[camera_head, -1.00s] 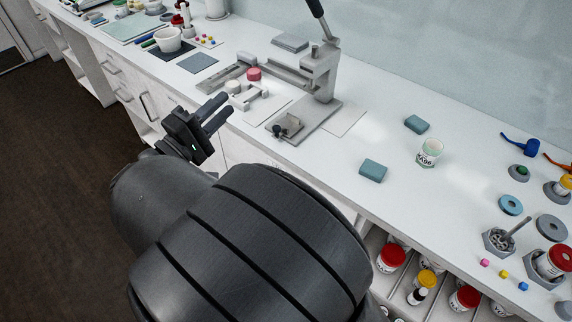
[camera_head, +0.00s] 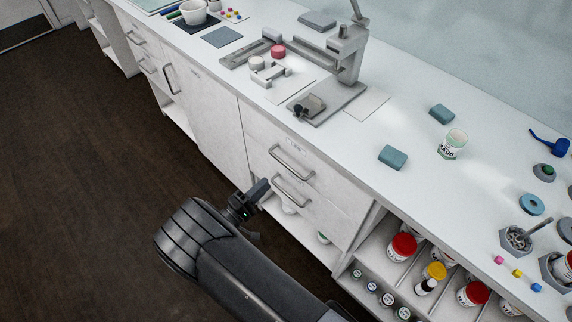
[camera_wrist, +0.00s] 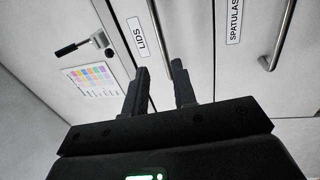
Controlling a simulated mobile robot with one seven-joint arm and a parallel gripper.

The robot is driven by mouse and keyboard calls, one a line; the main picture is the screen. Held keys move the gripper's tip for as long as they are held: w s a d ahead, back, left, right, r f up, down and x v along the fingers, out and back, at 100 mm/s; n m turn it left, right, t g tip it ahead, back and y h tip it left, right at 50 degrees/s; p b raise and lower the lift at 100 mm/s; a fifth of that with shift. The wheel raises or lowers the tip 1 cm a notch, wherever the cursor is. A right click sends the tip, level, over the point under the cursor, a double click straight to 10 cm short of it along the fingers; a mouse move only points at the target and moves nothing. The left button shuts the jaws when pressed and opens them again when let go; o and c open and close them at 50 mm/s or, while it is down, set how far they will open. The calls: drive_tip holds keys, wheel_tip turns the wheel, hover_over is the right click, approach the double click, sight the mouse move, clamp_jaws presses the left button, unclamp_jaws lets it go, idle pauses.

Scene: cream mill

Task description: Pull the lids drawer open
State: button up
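The handle also shows in the head view (camera_head: 290,191). My gripper (camera_head: 259,210) is just left of this handle in the head view. In the wrist view my gripper (camera_wrist: 158,70) has its two fingers apart, and the handle runs down toward the gap between them. Whether they touch it, I cannot tell.
Open shelves with red-lided jars (camera_head: 402,246) are to the right. The countertop (camera_head: 400,185) carries a metal press (camera_head: 345,60) and teal blocks. The dark floor (camera_head: 90,180) at left is clear.

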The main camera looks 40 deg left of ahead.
sight(286, 164)
drive_tip(key=w, duration=0.3)
drive_tip(key=w+r, duration=0.1)
drive_tip(key=w, duration=0.6)
drive_tip(key=shift+w+r, duration=0.3)
drive_tip(key=shift+r, duration=0.05)
drive_tip(key=shift+c, duration=0.4)
clamp_jaws()
